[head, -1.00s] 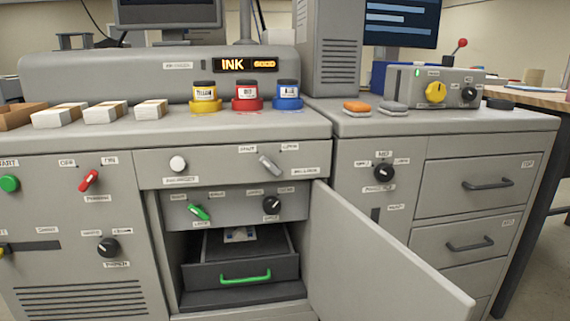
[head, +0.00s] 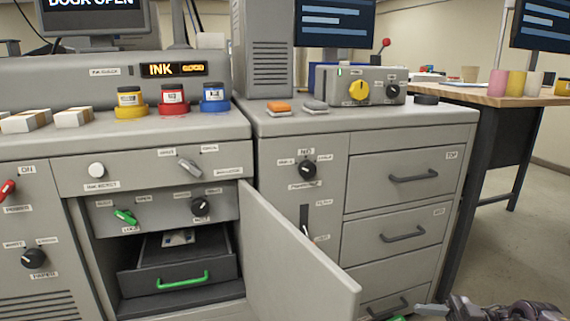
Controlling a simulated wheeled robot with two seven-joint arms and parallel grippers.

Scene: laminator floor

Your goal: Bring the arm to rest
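My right arm enters at the bottom right corner of the head view. Its gripper (head: 432,310) is low in front of the right cabinet's drawers, mostly cut off by the lower edge. I cannot tell whether its fingers are open, and I see nothing held. My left gripper is out of view. The cabinet door (head: 290,255) stands open to the left of my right gripper, apart from it. Behind it, a dark drawer (head: 140,284) with a green handle (head: 182,281) is pulled partly out, with a small pale item inside.
Yellow (head: 131,103), red (head: 173,99) and blue (head: 214,98) ink jars stand on the left cabinet top. A control box (head: 357,85) sits on the right cabinet. A wooden table (head: 470,97) with cups is behind. The floor (head: 520,230) at right is clear.

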